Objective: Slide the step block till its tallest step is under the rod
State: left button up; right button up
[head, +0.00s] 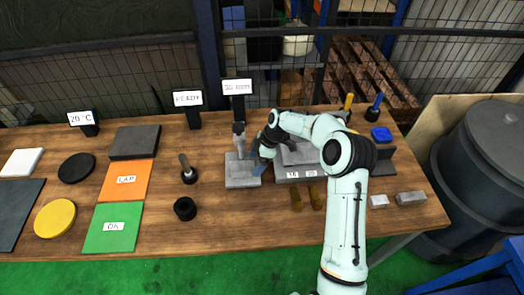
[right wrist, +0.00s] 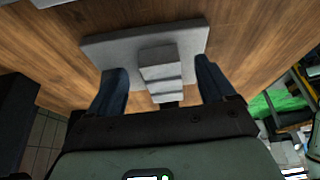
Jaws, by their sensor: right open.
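The grey step block (right wrist: 162,72) shows in the right wrist view on a flat grey plate (right wrist: 105,46), its steps running toward me. My right gripper (right wrist: 160,68) is open, with one blue finger on each side of the block; small gaps show, and I cannot tell any contact. In the head view, this gripper (head: 257,170) is low over the right part of the plate (head: 240,182). A grey rod (head: 239,143) stands above the plate's back part. The block is hard to make out there, so which step lies under the rod is unclear. My left gripper is out of view.
A black post with a "30 mm" sign (head: 237,87) stands behind the plate. A black ring (head: 185,208) and an upright pin in a black base (head: 189,172) stand to the left. Grey blocks (head: 293,174) crowd the right side. Bare wood lies in front of the plate.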

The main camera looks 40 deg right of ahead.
jog(key=shift+x, duration=1.4)
grip_shut()
